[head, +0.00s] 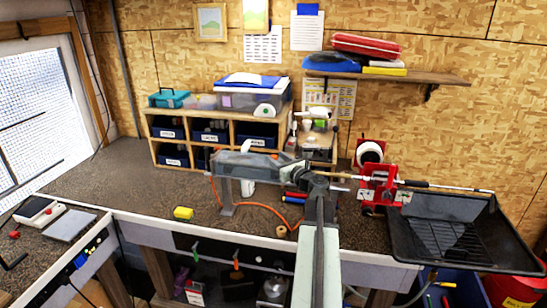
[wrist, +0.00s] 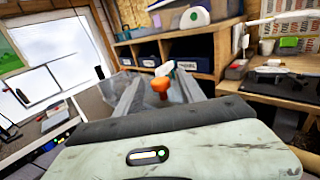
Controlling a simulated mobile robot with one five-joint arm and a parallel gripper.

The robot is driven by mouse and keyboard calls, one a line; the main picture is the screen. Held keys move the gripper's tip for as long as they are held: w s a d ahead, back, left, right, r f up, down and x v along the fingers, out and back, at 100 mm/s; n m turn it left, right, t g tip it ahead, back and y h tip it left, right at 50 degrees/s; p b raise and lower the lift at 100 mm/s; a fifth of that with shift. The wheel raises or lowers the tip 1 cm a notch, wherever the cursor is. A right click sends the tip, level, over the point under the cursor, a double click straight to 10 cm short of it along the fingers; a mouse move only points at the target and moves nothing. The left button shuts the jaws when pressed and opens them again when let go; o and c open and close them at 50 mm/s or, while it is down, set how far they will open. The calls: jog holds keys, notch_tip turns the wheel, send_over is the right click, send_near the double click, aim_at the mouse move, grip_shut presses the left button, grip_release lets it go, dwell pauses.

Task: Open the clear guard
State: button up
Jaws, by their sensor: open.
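The clear guard (head: 238,162) is a see-through grey cover on a stand at the bench's middle, looking lowered. It also shows behind the fingers in the wrist view (wrist: 148,80). An orange knob (wrist: 161,87) with a rounded end stands at the guard. My gripper (wrist: 158,78) is open and points at the guard, its two grey fingers on either side of the knob. I see no clear contact between fingers and knob. In the head view my arm reaches in from the front and hides the guard's right end.
A wooden cubby (head: 215,118) with blue bins stands behind the guard. A red vise (head: 379,188) holds a club shaft over a black tray (head: 440,240) at right. The bench's left part is mostly clear.

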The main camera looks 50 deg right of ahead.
jog(key=shift+x, duration=1.1)
jog(key=shift+s, duration=0.15)
grip_shut()
dwell(0.4)
